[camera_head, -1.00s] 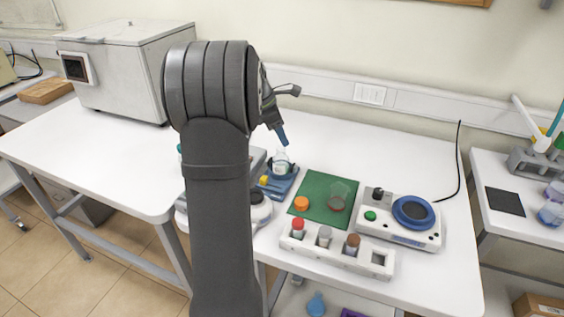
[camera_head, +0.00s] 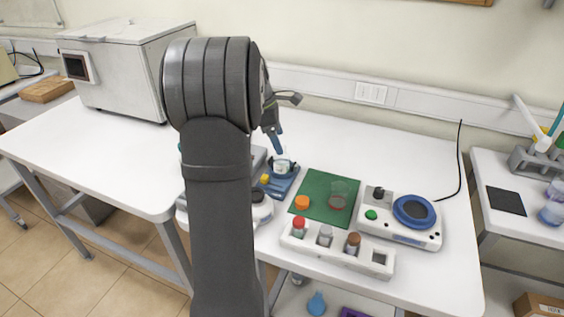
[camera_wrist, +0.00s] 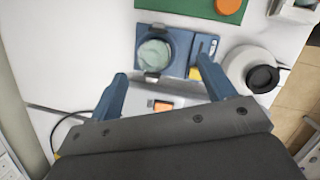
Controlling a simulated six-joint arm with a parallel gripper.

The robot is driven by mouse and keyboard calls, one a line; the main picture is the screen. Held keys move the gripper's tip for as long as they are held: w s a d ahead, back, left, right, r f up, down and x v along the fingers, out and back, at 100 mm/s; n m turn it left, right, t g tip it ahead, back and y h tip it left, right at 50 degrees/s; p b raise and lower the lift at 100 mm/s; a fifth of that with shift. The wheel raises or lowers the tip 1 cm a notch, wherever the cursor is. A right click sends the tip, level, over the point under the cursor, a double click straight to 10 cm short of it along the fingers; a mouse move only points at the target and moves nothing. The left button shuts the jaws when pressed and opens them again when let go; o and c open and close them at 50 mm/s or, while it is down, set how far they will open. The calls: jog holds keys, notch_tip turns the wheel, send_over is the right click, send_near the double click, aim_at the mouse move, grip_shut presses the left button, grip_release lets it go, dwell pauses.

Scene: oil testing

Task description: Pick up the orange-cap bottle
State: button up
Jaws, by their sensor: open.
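An orange cap (camera_head: 302,202) sits on the left part of the green mat (camera_head: 318,216). It also shows as an orange disc in the wrist view (camera_wrist: 228,6); I cannot tell whether a bottle stands under it. My gripper (camera_head: 275,141) is open over the blue device (camera_head: 279,187), left of and behind the orange cap. In the wrist view my gripper's two blue fingers (camera_wrist: 162,88) are apart with nothing held between them. A round clear vessel (camera_wrist: 155,54) with pale green contents stands on the blue device, ahead of the fingers.
A white rack (camera_head: 335,252) holds bottles with red, grey and brown caps along the front. A clear beaker (camera_head: 339,193) stands on the mat. A white device with a blue ring (camera_head: 413,211) is at the right. The table behind the mat is clear.

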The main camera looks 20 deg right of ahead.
jog(key=s+a+f+m+y, duration=0.2)
jog(key=s+a+m+y, duration=0.15)
jog(key=m, duration=0.35)
jog(key=n+t+y, duration=0.4)
jog(key=n+t, duration=1)
jog(key=n, duration=1.9)
send_near(288, 161)
jog(key=x, duration=0.6)
jog(key=shift+a+r, duration=0.1)
jog(key=shift+r, duration=0.1)
jog(key=shift+f+x, duration=0.15)
jog(key=shift+x, duration=1.25)
jog(key=shift+f+x, duration=0.15)
jog(key=shift+x, duration=1.2)
jog(key=shift+s, duration=0.1)
jog(key=shift+c, duration=0.5)
jog(key=c, duration=1.1)
